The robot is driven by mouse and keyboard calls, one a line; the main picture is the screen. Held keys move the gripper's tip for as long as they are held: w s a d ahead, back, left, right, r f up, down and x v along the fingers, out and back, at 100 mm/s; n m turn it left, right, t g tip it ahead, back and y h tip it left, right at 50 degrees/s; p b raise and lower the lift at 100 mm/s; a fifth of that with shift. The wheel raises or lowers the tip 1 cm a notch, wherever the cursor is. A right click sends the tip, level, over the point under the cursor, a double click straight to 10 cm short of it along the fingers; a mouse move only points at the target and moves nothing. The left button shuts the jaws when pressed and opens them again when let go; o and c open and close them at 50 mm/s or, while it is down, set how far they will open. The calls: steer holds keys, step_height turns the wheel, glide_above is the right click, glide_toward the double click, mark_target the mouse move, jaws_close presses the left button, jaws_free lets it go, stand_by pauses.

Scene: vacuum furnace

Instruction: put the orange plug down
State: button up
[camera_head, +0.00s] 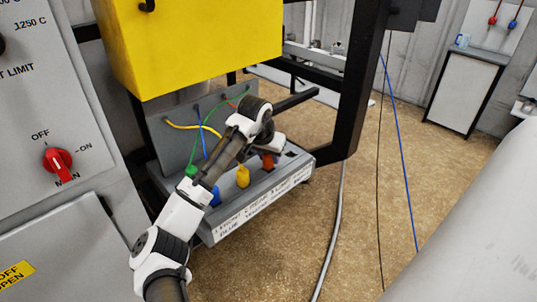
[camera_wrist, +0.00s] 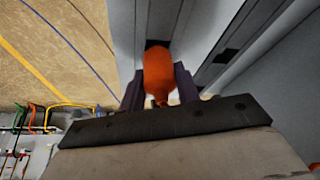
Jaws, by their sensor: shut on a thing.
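The orange plug (camera_head: 268,161) shows under my gripper (camera_head: 266,149) in the head view, above the right part of the grey socket tray (camera_head: 228,222). In the wrist view the orange plug (camera_wrist: 160,68) sits between the two dark fingers of my gripper (camera_wrist: 159,88), which is shut on it. A dark square opening shows just past the plug's far end in that view. I cannot tell whether the plug touches the tray. Its lower end is hidden in the head view.
A yellow plug (camera_head: 242,177), a blue plug (camera_head: 214,196) and a green plug (camera_head: 190,171) stand along the tray to the left, with coloured cables behind. A yellow box (camera_head: 195,45) hangs above. A black post (camera_head: 360,80) stands at the right.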

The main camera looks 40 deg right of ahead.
steer(key=shift+f, duration=0.15)
steer(key=shift+f, duration=0.15)
steer(key=o, duration=1)
steer(key=shift+c, duration=0.2)
steer(key=shift+r, duration=0.5)
steer(key=b+v, duration=0.3)
steer(key=v, duration=0.8)
steer(key=shift+a+r, duration=0.2)
steer(key=shift+r, duration=0.05)
steer(key=shift+s, duration=0.1)
